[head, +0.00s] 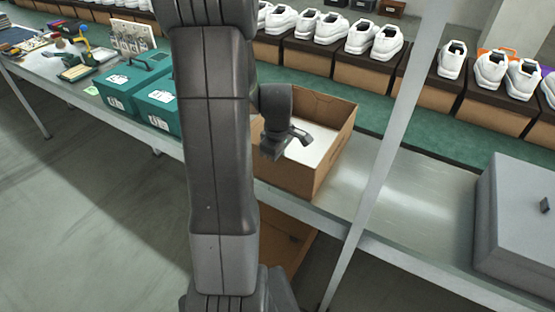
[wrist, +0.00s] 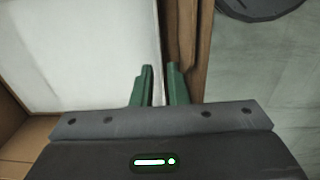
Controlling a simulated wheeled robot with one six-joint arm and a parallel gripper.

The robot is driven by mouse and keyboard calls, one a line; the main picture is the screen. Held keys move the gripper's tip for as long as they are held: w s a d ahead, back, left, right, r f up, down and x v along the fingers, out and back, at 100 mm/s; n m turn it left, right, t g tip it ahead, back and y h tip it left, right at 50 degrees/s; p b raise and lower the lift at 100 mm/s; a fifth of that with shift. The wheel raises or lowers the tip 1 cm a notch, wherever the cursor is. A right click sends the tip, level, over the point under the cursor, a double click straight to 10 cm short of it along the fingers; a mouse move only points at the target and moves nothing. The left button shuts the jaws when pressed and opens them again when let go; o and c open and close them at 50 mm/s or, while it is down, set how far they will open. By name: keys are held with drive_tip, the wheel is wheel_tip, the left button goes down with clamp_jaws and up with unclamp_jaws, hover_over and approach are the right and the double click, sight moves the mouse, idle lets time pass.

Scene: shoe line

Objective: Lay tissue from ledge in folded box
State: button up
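The open cardboard box (head: 330,165) stands on the metal bench behind my arm, with its walls up. A flat white sheet, seemingly the tissue (head: 312,146), lies inside it; its left part is hidden by my arm. My gripper (head: 299,135) is over the box. In the wrist view the white sheet (wrist: 75,50) fills the left side, and a brown box wall (wrist: 188,45) runs along its right edge. I cannot make out a separate ledge.
Teal boxes (head: 157,100) stand left of the box, with tools (head: 80,65) beyond. White shoes on shoe boxes (head: 325,58) line the back. A grey lidded case (head: 515,215) is at right. A slanted post (head: 385,155) crosses in front. Bare bench (head: 420,205) lies between box and case.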

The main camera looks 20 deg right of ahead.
drive_tip(key=shift+s+a+f, duration=0.15)
drive_tip(key=shift+s+f, duration=0.1)
drive_tip(key=shift+f, duration=0.2)
drive_tip(key=shift+s+a+f, duration=0.1)
drive_tip(key=shift+s+f, duration=0.15)
drive_tip(key=shift+f, duration=0.2)
drive_tip(key=shift+w+r, duration=0.1)
drive_tip(key=shift+r, duration=0.15)
wheel_tip(320, 180, up, 15)
drive_tip(key=p, duration=0.1)
drive_tip(key=shift+w+d+p, duration=0.15)
drive_tip(key=shift+p, duration=0.2)
wheel_tip(320, 180, down, 13)
drive_tip(key=shift+w+r+b, duration=0.1)
drive_tip(key=shift+w+b, duration=0.05)
drive_tip(key=shift+b, duration=0.35)
